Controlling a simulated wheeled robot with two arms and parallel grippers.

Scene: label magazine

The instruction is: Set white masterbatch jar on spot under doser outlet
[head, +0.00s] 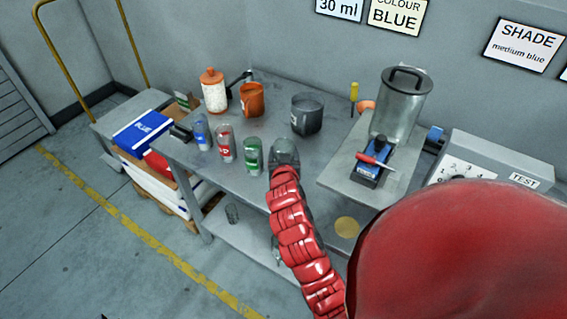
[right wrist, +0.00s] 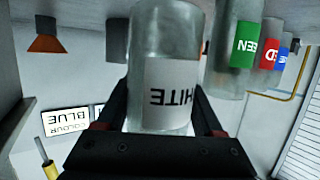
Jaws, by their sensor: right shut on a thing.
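The white masterbatch jar (right wrist: 165,65) is clear glass with a label reading WHITE, shown upside down in the right wrist view. In the head view its top (head: 285,150) shows at the right end of the jar row, above my red arm. My right gripper (right wrist: 160,112) is shut on it, a finger on each side. My arm hides its base in the head view, so I cannot tell if it touches the table. The doser (head: 400,105) has a clear hopper over a blue body (head: 372,165) with a red handle. A yellow round spot (head: 347,227) lies in front. My left gripper is out of view.
Green (head: 253,155), red (head: 226,143) and blue (head: 201,133) jars stand left of the held jar. Behind are a dark mug (head: 306,115), an orange mug (head: 252,99) and an orange-lidded jar (head: 213,90). A grey test box (head: 490,160) stands right of the doser.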

